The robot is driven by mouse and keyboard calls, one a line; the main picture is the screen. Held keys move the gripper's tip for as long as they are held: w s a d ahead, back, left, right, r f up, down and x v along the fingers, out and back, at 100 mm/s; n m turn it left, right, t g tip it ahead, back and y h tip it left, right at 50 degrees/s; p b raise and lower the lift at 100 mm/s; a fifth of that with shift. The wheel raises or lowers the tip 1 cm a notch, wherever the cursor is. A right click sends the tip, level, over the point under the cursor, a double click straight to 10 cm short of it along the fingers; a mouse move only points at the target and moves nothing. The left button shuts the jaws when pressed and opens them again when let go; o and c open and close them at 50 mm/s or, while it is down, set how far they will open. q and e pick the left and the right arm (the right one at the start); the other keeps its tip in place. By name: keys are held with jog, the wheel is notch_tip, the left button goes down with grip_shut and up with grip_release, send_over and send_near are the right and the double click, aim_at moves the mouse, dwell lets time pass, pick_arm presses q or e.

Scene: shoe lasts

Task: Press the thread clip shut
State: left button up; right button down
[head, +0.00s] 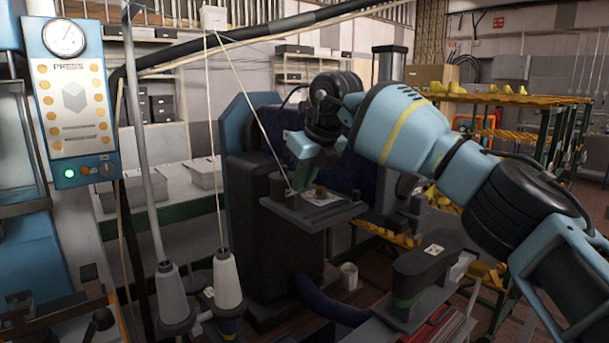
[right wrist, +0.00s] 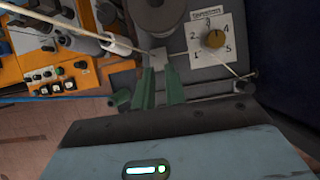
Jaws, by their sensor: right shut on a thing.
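My right gripper (head: 297,184) reaches down from the right to the near edge of a small grey machine plate (head: 318,214). In the right wrist view its two green fingers (right wrist: 160,70) are close together. Their tips are at a small light-grey piece, which I take for the thread clip (right wrist: 158,57), and are shut on it. The fingers hide part of the clip. A pale thread (head: 240,82) runs from a white guide at the top down to the plate beside the fingers. My left gripper is not in view.
A numbered dial (right wrist: 213,40) and a grey cylinder (right wrist: 160,12) sit close to the fingers. Thread cones (head: 227,283) stand at the front left. A press control panel (head: 72,100) is at the left. Racks with yellow lasts (head: 515,98) stand at the back right.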

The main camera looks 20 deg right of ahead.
jog(key=shift+s+d+f+t+y+p, duration=0.25)
jog(key=shift+s+t+p, duration=0.2)
jog(key=shift+t, duration=0.25)
jog(key=shift+s+f+t+y, duration=0.1)
jog(key=shift+f+t+y, duration=0.15)
jog(key=shift+t, duration=0.15)
jog(key=f+t, duration=0.1)
jog(key=t+y, duration=0.1)
jog(key=shift+s+d+f+t, duration=0.15)
jog(key=shift+s+f+t, duration=0.2)
jog(key=shift+t, duration=0.05)
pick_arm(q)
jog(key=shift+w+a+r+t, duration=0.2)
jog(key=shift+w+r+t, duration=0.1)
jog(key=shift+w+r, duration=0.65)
pick_arm(e)
jog(key=shift+s+f+t+y, duration=0.15)
jog(key=shift+f+t+y, duration=0.4)
jog(key=shift+t, duration=0.65)
jog(key=shift+f, duration=0.1)
jog(key=c, duration=1.4)
grip_release()
jog(key=shift+c, duration=0.2)
